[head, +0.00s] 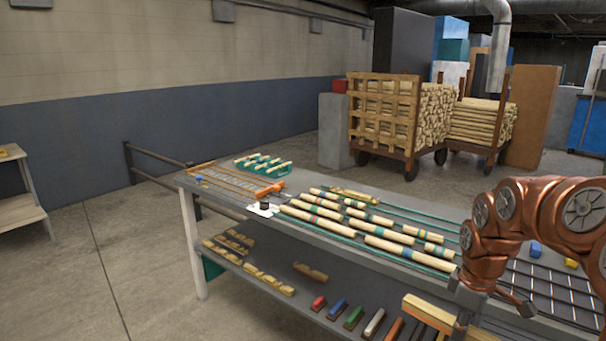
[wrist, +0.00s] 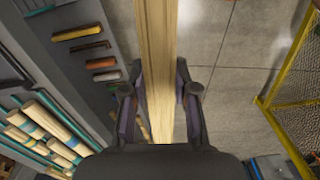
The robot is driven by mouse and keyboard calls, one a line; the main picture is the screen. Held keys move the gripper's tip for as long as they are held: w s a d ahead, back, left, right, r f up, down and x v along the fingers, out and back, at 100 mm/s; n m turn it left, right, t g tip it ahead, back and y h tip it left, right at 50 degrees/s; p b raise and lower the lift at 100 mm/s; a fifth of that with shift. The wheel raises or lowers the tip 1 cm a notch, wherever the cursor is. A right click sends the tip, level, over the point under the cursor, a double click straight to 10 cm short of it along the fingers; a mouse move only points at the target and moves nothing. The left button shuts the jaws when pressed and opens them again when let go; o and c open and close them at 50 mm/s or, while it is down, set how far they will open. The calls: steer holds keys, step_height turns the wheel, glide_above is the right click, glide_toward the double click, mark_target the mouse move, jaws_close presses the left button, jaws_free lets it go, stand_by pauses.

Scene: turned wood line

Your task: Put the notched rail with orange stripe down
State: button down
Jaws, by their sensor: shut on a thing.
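A long pale wooden rail (wrist: 156,40) runs through my gripper (wrist: 160,92) in the wrist view, between both fingers and out past the top of the frame. In the head view, the rail (head: 428,311) shows as a pale bar at the front edge of the workbench, by my gripper (head: 462,325) at the lower right. My gripper is shut on the rail.
The grey workbench (head: 232,193) holds several striped turned spindles (head: 318,220) and a green rack (head: 262,163). Its lower shelf carries notched wooden pieces (head: 268,280) and coloured blocks (head: 337,308). A yellow mesh barrier (wrist: 292,82) stands right in the wrist view. Floor (wrist: 240,55) between is clear.

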mark_target(429, 309)
steer(key=w+a+m+p, duration=0.2)
steer(key=w+a, duration=0.1)
steer(key=w+a+m+p, duration=0.1)
steer(key=a, duration=0.1)
steer(key=shift+w+a+f+m, duration=0.25)
steer(key=shift+w+f+m, duration=0.05)
steer(key=shift+w, duration=0.1)
steer(key=w+a+f+m+p, duration=0.3)
steer(key=w+a+m+p, duration=0.1)
steer(key=a, duration=0.5)
steer(key=shift+w+f+m, duration=0.2)
steer(key=shift+w+m, duration=0.25)
steer(key=shift+m, duration=0.25)
